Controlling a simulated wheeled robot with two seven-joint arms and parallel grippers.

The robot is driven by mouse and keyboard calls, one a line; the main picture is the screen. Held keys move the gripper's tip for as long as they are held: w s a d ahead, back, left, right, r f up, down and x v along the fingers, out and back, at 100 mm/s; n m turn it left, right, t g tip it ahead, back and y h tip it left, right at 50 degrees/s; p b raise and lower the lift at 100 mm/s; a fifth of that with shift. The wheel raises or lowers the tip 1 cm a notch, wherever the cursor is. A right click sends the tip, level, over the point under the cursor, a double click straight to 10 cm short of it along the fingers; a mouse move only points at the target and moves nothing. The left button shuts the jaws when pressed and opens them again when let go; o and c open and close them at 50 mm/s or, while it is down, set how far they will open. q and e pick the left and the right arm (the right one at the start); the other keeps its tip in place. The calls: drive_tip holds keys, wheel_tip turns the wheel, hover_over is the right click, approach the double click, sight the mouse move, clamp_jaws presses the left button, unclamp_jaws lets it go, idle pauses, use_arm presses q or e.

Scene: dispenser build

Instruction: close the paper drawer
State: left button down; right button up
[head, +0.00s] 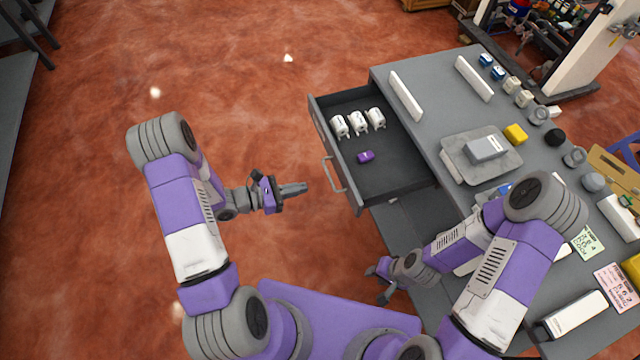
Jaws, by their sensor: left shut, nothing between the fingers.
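The paper drawer (395,182) is a dark grey drawer pulled far out from the left side of the grey workbench. Its light bar handle (333,175) is on its left front face. Several white rolls (358,122) and a small purple item (366,157) lie inside. My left gripper (303,188) is shut and empty, a little left of the handle and apart from it, pointing right toward the drawer. My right gripper (378,285) is low beside the bench, below the drawer in the picture; its fingers are small and partly hidden, so their opening is unclear.
The workbench top (440,100) holds white bars, a grey tray (450,172) with a boxy device, a yellow block (515,134), and several small parts and cards. My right arm covers part of the bench. The red floor left of the drawer is clear.

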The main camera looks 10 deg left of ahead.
use_arm(q)
drive_tip(key=x, duration=0.7)
drive_tip(key=shift+b, duration=0.4)
use_arm(e)
drive_tip(key=shift+f, duration=0.5)
